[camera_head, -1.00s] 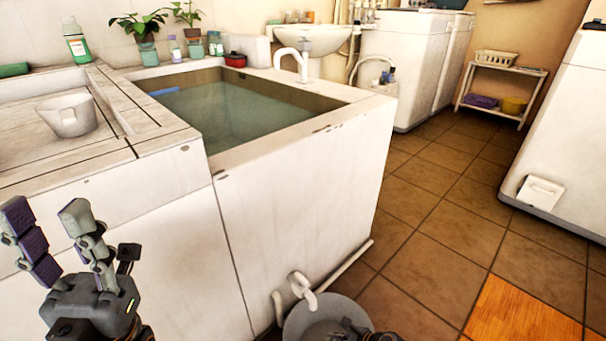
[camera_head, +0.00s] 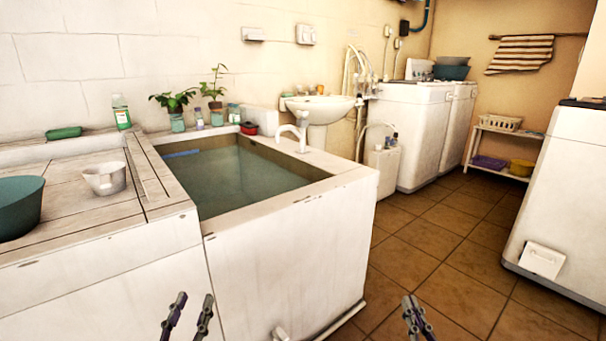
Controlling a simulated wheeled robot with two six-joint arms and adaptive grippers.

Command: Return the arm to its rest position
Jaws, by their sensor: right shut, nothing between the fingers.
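My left gripper (camera_head: 194,297) is at the bottom of the view, in front of the white basin's front wall. Its two fingers stand apart with nothing between them. My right gripper (camera_head: 410,299) is at the bottom edge, right of the basin and over the tiled floor in the picture. Its fingers are close together, shut and empty. Both arms are mostly below the frame.
The water-filled basin (camera_head: 325,212) stands ahead. A white cup (camera_head: 105,179) and a teal bowl (camera_head: 20,207) sit on the left counter. A white appliance (camera_head: 570,195) stands at the right. Brown tiled floor (camera_head: 440,240) between is clear.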

